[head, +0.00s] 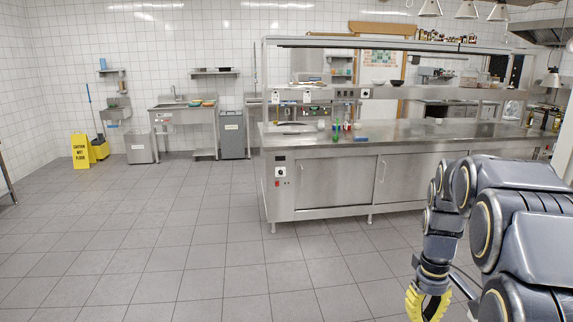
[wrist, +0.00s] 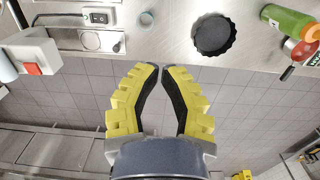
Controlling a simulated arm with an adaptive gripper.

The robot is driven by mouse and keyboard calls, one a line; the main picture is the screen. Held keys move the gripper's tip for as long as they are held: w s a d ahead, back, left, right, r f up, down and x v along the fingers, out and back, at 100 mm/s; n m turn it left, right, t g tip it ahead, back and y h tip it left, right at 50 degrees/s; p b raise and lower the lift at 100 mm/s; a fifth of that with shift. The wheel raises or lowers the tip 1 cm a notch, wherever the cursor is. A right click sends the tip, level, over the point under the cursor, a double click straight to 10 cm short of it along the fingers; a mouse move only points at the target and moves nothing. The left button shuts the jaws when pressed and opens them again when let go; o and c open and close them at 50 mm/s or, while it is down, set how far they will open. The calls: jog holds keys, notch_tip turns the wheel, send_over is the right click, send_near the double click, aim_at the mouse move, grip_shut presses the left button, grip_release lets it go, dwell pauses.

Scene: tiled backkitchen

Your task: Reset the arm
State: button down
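My gripper (head: 427,305) hangs low at the bottom right of the head view, in front of the steel counter, with its fingertips cut off by the frame edge. In the wrist view my gripper (wrist: 162,67) shows two yellow fingers with black inner pads. The fingers bow apart lower down and their tips come almost together, with only a thin gap. Nothing is held between them. The grey tiled floor (wrist: 85,85) shows around the fingers.
The steel counter (head: 400,130) stands ahead, with bottles (head: 336,130) on it. In the wrist view a black round dish (wrist: 213,35) and a green bottle (wrist: 287,22) are near the top. A yellow floor sign (head: 81,151) stands far left. The left and middle floor is clear.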

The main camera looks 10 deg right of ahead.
jog(key=s+a+r+g, duration=0.1)
jog(key=s+a, duration=1.7)
jog(key=s, duration=0.4)
jog(key=shift+s+a+r, duration=0.15)
jog(key=shift+a+r, duration=0.1)
jog(key=shift+a, duration=0.05)
